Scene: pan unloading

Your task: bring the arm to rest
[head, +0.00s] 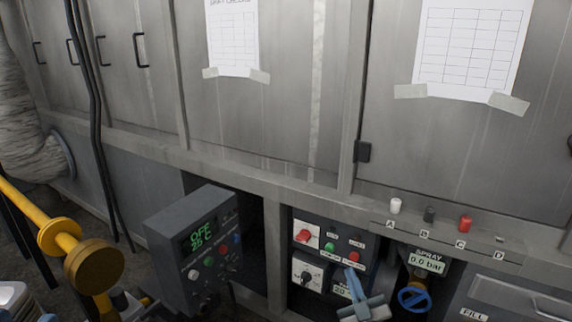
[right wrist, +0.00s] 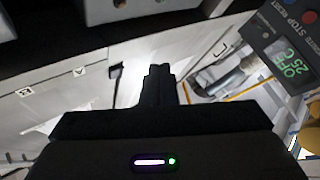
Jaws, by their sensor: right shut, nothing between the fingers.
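My right gripper (right wrist: 160,70) shows in the right wrist view, pointing away from the camera. Its dark fingers are together and hold nothing. In the right wrist view it points toward a bright pale area, with the control box (right wrist: 285,50) to the right. In the head view I cannot clearly make out its fingers; pale and dark parts at the lower left may belong to my arm. My left gripper is not seen.
The control box (head: 190,245) reads OFF. Right of it are a switch panel (head: 326,250), a blue-and-grey handle (head: 365,307) and a blue handwheel (head: 413,298). A yellow post with a round end (head: 93,265) stands at left. Grey cabinets (head: 275,120) fill the back.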

